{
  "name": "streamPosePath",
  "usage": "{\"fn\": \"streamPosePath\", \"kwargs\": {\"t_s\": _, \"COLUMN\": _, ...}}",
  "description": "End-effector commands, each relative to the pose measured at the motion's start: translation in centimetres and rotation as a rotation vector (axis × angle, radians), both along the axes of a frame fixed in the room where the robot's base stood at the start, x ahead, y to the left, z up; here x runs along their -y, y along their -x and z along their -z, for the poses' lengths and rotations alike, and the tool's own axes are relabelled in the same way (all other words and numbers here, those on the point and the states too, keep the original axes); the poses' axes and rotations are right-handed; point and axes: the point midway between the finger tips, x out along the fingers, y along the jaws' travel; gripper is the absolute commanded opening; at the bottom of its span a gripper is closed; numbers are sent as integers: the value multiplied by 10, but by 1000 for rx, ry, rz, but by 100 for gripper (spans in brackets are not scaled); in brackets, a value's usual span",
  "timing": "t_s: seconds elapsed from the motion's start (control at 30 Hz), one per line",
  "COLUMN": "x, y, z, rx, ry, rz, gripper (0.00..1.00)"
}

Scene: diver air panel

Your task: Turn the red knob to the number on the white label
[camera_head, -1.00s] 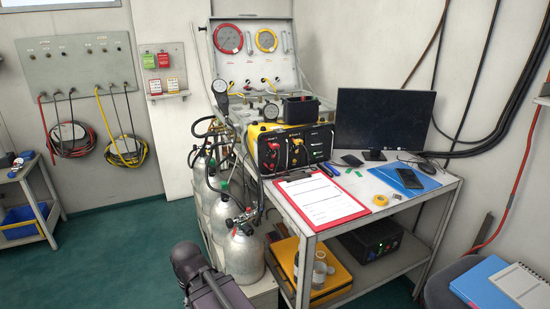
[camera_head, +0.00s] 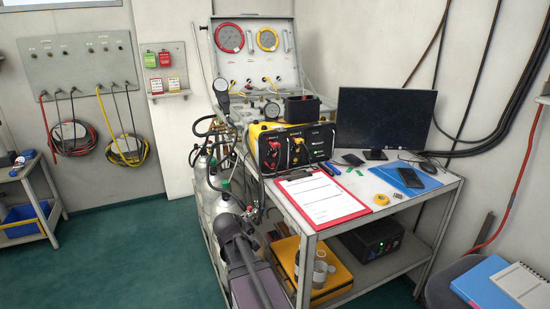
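The red knob (camera_head: 272,154) is on the left part of the front of the yellow and black box (camera_head: 291,149) on the workbench. A yellow knob (camera_head: 297,149) is to its right on the same black face. A white label with a readable number cannot be made out at this size. My arm rises from the bottom edge, in front of the gas cylinders, below and left of the box. I cannot make out my gripper's fingers among the dark fittings there. My arm appears apart from the red knob.
Silver gas cylinders (camera_head: 212,196) with valves and hoses stand left of the workbench (camera_head: 383,212). A red clipboard (camera_head: 345,215) lies before the box. A monitor (camera_head: 381,119) stands to its right, and an open gauge case (camera_head: 255,71) behind.

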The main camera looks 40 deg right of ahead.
Motion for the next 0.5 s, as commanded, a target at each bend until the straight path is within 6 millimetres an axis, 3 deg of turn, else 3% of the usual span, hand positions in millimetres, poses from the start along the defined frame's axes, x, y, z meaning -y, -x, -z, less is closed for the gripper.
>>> {"fn": "streamPosePath", "kwargs": {"t_s": 0.03, "x": 24, "y": -9, "z": -10, "rx": 29, "ry": 71, "rz": -17, "gripper": 69}}
{"fn": "streamPosePath", "kwargs": {"t_s": 0.2, "x": 88, "y": -29, "z": -48, "rx": 98, "ry": 339, "rz": -116, "gripper": 69}}
{"fn": "streamPosePath", "kwargs": {"t_s": 0.5, "x": 171, "y": -48, "z": -105, "rx": 111, "ry": 799, "rz": -352, "gripper": 69}}
